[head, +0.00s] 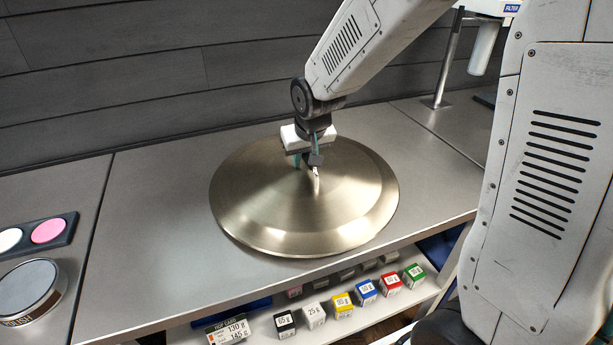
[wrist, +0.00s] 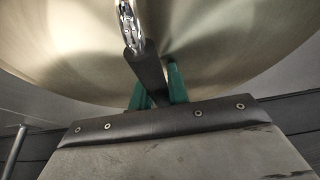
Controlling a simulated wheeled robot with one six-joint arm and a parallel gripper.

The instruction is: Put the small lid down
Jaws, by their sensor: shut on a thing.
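A wide round brass-coloured metal lid (head: 255,205) is over the middle of the grey counter, its near rim close to the front edge. It also fills the upper part of the wrist view (wrist: 230,50). My gripper (head: 308,163) is above the lid's centre. In the wrist view, its green fingers (wrist: 158,88) are shut on the lid's dark handle (wrist: 147,70), which has a shiny metal piece at its end. The lid looks level. I cannot tell whether its rim touches the counter or hangs just above it.
The grey counter (head: 150,235) is bare left of the lid. A dark tray (head: 66,236) with pink and white discs and a round tin (head: 28,290) stand farther left. Several small labelled boxes (head: 342,303) sit on a shelf below. A metal stand (head: 437,100) is at back right.

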